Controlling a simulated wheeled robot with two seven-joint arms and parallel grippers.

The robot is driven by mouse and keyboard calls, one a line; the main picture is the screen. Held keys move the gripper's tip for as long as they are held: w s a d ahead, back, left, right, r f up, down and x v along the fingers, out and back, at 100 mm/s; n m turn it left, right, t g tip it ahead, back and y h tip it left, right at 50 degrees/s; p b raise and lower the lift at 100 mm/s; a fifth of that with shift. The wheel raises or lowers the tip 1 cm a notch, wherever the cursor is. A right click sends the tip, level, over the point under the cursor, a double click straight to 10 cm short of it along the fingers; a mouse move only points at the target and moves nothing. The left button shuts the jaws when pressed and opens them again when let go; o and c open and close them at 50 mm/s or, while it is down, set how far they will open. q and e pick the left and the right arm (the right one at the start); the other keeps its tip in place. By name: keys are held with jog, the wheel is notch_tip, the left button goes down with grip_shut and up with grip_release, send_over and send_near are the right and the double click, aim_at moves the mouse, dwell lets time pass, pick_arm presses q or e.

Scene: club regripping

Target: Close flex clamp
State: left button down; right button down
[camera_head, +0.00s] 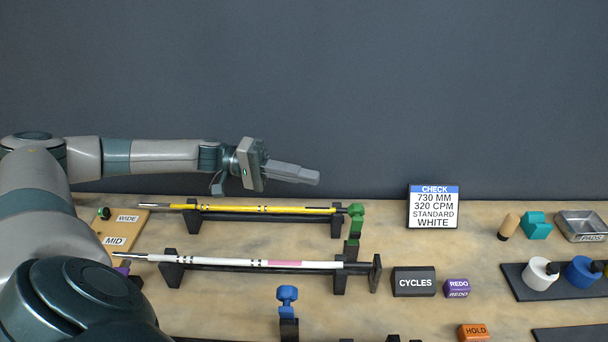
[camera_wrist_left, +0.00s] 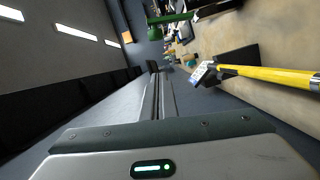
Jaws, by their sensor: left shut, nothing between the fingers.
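My left gripper (camera_head: 318,178) is shut and empty. It points right, in the air above and behind the yellow shaft (camera_head: 265,209). In the left wrist view its fingers (camera_wrist_left: 154,97) lie together, with the yellow shaft (camera_wrist_left: 275,76) to their right. A green clamp-like fixture (camera_head: 355,225) stands at the right end of the yellow shaft, apart from my gripper. A blue-topped fixture (camera_head: 287,296) stands near the front edge. I cannot tell which of these is the flex clamp, nor whether either is closed. My right gripper is not in view.
A white shaft (camera_head: 225,260) with a pink band rests on black stands in front of the yellow one. A CHECK sign (camera_head: 433,207), a CYCLES block (camera_head: 414,282) and a REDO block (camera_head: 457,287) stand to the right. Pots and a metal tray (camera_head: 582,226) are far right.

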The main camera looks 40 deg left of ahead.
aim_at(355, 226)
pick_arm(q)
jog(key=d+f+p, duration=0.1)
jog(key=d+p, duration=0.3)
jog(key=d, duration=0.5)
jog(key=shift+d+p, duration=0.3)
jog(key=shift+d, duration=0.05)
jog(key=shift+a, duration=0.15)
